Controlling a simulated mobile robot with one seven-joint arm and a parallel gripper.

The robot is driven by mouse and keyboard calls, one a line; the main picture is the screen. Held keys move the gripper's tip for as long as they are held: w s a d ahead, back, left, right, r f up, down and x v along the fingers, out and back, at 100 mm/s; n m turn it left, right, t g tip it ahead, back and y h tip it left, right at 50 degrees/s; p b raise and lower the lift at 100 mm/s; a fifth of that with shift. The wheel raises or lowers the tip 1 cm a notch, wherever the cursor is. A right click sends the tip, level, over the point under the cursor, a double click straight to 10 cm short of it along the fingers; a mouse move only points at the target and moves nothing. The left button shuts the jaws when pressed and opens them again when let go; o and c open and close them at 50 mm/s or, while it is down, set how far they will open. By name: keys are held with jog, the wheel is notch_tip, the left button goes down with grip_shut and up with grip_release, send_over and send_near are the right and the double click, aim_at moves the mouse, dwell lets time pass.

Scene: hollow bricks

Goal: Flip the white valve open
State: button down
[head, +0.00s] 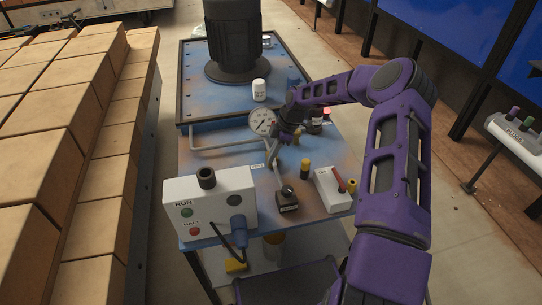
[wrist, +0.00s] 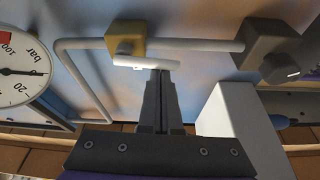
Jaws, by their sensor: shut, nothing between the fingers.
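The white valve handle (wrist: 147,63) is a short bar in the wrist view, lying roughly along the grey pipe. It is joined to a yellow-brass valve body (wrist: 125,37) on that pipe. My gripper (wrist: 161,74) is shut and empty, with its fingertips right at the handle's edge. I cannot tell whether they touch it. In the head view my gripper (head: 271,163) points down at the pipe on the blue table, and I cannot make out the handle there.
A pressure gauge (wrist: 17,73) is left of the valve, and a dark grey block (wrist: 272,50) ends the pipe at right. A white RUN/HALT box (head: 210,203) stands at the table's front left. A red-levered white box (head: 333,190) and a black motor (head: 232,42) are nearby.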

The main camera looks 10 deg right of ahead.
dwell(0.6)
jog(key=shift+a+r, duration=0.1)
jog(key=shift+a, duration=0.3)
notch_tip(320, 180, up, 10)
jog(key=shift+d, duration=0.2)
